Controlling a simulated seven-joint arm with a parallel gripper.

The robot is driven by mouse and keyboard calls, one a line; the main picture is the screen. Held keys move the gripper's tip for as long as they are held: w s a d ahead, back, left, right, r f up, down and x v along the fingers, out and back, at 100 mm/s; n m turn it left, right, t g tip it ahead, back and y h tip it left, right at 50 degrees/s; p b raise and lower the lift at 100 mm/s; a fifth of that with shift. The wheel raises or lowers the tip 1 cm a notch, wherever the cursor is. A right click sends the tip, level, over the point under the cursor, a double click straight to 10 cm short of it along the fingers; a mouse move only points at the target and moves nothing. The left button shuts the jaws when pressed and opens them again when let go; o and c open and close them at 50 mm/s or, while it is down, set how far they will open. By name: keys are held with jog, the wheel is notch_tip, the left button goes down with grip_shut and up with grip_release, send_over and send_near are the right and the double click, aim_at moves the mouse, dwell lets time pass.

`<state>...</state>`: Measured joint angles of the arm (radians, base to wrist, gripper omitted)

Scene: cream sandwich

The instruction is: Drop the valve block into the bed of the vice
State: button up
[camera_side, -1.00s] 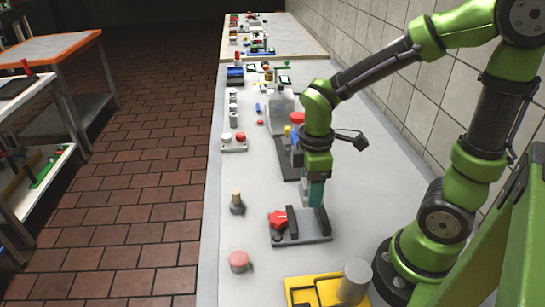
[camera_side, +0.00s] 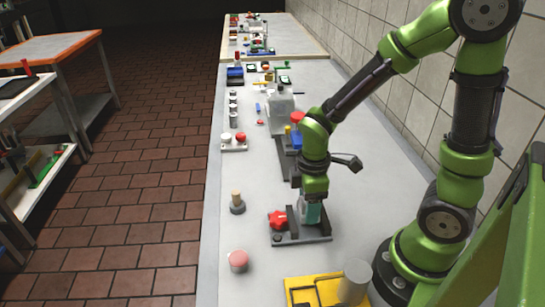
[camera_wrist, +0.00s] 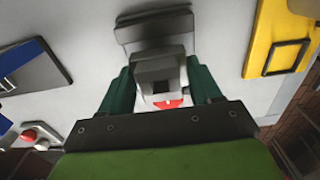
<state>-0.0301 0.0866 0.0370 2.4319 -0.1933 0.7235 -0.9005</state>
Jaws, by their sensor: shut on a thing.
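My gripper (camera_side: 311,220) points down at the vice (camera_side: 312,240), with its teal fingers low between the two upright dark jaws. The vice has a dark flat base and a red knobbed handle (camera_side: 278,218) on its left. In the wrist view, the two dark green fingers of my gripper (camera_wrist: 160,82) are closed on the sides of a grey block with a dark square recess, which looks like the valve block (camera_wrist: 160,69). A grey vice jaw (camera_wrist: 153,24) and red handle (camera_wrist: 168,104) show beyond it. In the side view, fingers and jaws hide the block, so its contact with the bed cannot be told.
A yellow tray (camera_side: 298,284) with a grey cylinder (camera_side: 355,280) lies at the front right. A dark and blue fixture (camera_side: 292,150) is behind the gripper.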

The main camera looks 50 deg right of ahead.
jog(key=shift+f, duration=0.45)
jog(key=o, duration=1.3)
jog(key=shift+c, duration=0.2)
notch_tip(320, 180, up, 17)
